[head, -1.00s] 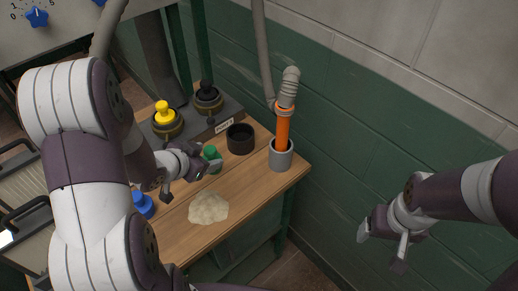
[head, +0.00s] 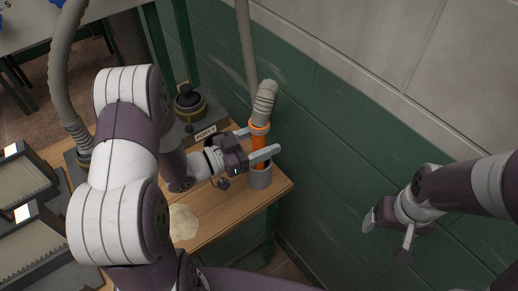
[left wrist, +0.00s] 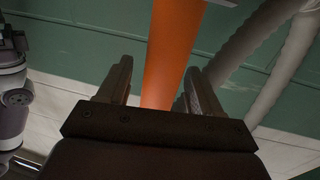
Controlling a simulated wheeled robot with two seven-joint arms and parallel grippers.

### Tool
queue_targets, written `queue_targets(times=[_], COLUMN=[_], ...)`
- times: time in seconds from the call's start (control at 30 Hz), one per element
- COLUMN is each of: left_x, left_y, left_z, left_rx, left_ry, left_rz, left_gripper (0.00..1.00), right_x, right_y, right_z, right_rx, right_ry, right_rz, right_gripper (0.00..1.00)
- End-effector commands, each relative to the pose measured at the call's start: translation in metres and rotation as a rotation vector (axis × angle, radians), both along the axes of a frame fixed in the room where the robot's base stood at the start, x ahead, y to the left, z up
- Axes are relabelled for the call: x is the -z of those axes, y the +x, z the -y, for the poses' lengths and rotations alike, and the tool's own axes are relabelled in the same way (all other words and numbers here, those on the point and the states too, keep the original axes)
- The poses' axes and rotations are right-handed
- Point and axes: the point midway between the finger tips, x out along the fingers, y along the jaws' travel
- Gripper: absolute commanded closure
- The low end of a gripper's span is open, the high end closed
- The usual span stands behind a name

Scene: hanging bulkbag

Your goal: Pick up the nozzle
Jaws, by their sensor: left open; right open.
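The nozzle (head: 259,129) is an orange tube with a grey ribbed hose at its top, standing upright in a grey cup (head: 261,178) at the table's right corner. My left gripper (head: 262,141) is open, with one finger to either side of the orange tube. No clear contact shows. My right gripper (head: 389,229) is open and empty, in front of the green wall at the right.
The wooden table (head: 225,222) holds a pale powder heap (head: 183,222), partly hidden by my left arm. A black-capped port (head: 188,102) stands behind the gripper. The green wall (head: 325,120) is close behind the nozzle. A grey hose (head: 246,50) hangs beside it.

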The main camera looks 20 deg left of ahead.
Motion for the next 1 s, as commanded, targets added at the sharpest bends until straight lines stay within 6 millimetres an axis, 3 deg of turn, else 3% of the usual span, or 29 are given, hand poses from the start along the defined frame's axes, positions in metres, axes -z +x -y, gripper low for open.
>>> queue_targets(times=[0.1, 0.33, 0.5, 0.77, 0.87, 1.0], left_x=[0.000, 0.000, 0.000, -0.001, -0.015, -0.052], left_y=[0.009, 0.010, 0.010, 0.010, 0.010, 0.010], left_z=[0.010, 0.011, 0.010, 0.010, 0.010, 0.010], left_rx=[0.001, -0.001, -0.001, -0.001, -0.001, -0.002], left_ry=[-0.001, -0.001, 0.000, 0.000, 0.002, 0.003], left_rz=[-0.001, -0.001, 0.000, 0.000, 0.004, 0.006], left_gripper=[0.35, 0.38, 0.93, 0.94, 0.94, 0.94], right_x=[-0.002, -0.002, -0.002, -0.002, -0.004, -0.009], right_y=[0.000, 0.000, 0.000, 0.000, 0.000, 0.000], right_z=[0.000, 0.000, 0.000, 0.000, 0.000, 0.000], right_rx=[0.000, 0.000, 0.000, 0.000, 0.000, 0.000], right_ry=[0.000, 0.000, 0.000, 0.000, 0.000, 0.000], right_rz=[0.000, 0.000, 0.000, 0.000, 0.000, 0.000], right_gripper=[0.20, 0.20, 0.20, 0.20, 0.20, 0.20])
